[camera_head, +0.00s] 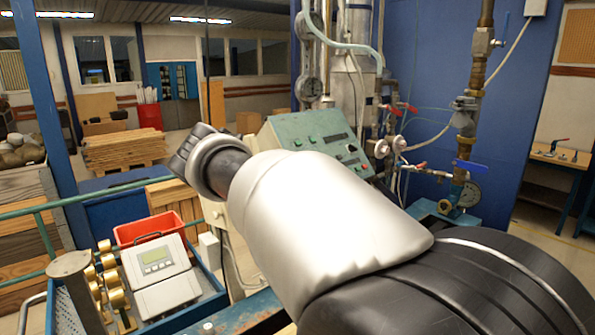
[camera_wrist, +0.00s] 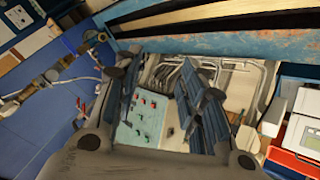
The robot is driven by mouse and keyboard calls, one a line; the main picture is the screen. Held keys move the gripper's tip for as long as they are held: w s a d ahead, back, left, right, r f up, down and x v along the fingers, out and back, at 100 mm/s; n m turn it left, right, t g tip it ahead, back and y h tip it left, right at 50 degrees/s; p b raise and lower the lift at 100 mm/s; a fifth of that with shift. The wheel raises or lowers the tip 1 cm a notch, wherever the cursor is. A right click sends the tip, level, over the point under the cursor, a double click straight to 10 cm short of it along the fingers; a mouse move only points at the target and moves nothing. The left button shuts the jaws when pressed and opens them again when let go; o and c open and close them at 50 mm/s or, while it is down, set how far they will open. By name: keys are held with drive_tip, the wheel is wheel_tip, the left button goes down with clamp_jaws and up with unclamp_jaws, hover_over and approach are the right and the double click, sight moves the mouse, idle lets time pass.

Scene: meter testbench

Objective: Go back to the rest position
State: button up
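My gripper (camera_wrist: 160,75) shows in the wrist view with its two dark fingers apart and nothing between them. Behind the gap is the green control panel (camera_wrist: 146,120) with red buttons. In the head view my arm stretches across the middle, and part of the dark gripper (camera_head: 184,152) shows at its far end. It appears raised, left of the green control panel (camera_head: 318,137). The fingertips cannot be made out clearly there.
A blue tray (camera_head: 207,308) at lower left holds a grey meter with a display (camera_head: 160,270), brass fittings (camera_head: 113,288) and a red bin (camera_head: 150,228). Pipes with valves (camera_head: 465,120) stand at right. A blue post (camera_head: 45,100) stands at left. Wood stacks (camera_head: 122,150) lie behind.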

drive_tip(key=s+d+f+g+y, duration=0.1)
drive_tip(key=s+d+g+y, duration=0.1)
drive_tip(key=s+d, duration=0.6)
drive_tip(key=s+d+f+y, duration=0.2)
drive_tip(key=s+f, duration=0.4)
drive_tip(key=s, duration=0.5)
drive_tip(key=s+d+f+y, duration=0.2)
drive_tip(key=s+d+f, duration=0.2)
drive_tip(key=s, duration=0.8)
wheel_tip(320, 180, down, 2)
drive_tip(key=shift+d+f+m, duration=0.2)
drive_tip(key=shift+f+m, duration=0.05)
drive_tip(key=shift+m, duration=0.15)
